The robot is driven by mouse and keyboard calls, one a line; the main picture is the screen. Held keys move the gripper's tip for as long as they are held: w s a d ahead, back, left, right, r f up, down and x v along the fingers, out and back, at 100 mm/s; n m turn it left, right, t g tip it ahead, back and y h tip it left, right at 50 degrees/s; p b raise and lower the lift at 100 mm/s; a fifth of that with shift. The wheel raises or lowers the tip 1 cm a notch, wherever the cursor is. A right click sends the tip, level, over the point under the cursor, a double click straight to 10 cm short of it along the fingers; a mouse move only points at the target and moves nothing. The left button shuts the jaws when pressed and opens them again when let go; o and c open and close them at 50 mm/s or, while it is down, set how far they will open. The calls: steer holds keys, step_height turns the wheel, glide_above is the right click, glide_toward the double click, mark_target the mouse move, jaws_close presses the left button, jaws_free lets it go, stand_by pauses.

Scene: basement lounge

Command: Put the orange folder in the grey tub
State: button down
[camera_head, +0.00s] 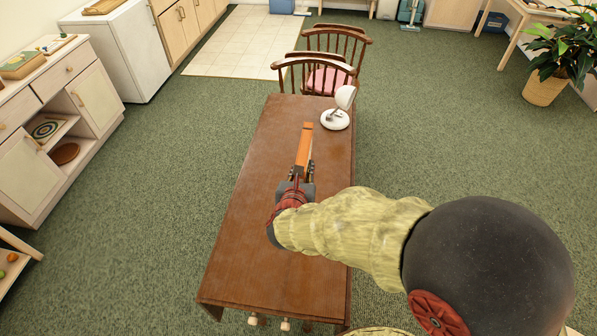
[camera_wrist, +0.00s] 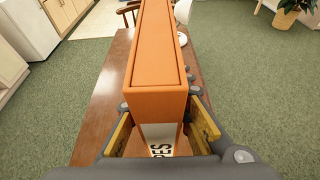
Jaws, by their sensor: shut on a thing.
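An orange folder (camera_head: 304,148) is held in my gripper (camera_head: 300,175) above the long brown table (camera_head: 258,205). In the wrist view the folder (camera_wrist: 158,60) stands between my two fingers, with its narrow side toward the camera and a white label with dark letters low down. My gripper (camera_wrist: 160,135) is shut on the folder near its close end. The folder points away from me toward the far end of the table. I cannot see a grey tub in either view.
A white lamp-like object (camera_head: 336,118) stands at the table's far right corner. Wooden chairs (camera_head: 318,72) stand beyond the far end. A pale cabinet (camera_head: 55,120) is at left, a potted plant (camera_head: 545,92) at right. The near tabletop looks clear.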

steer(key=w+f+b, duration=0.5)
steer(key=w+f, duration=0.8)
steer(key=shift+w, duration=0.3)
steer(key=shift+f+b, duration=0.2)
steer(key=shift+b, duration=0.2)
steer(key=c, duration=1.6)
jaws_free()
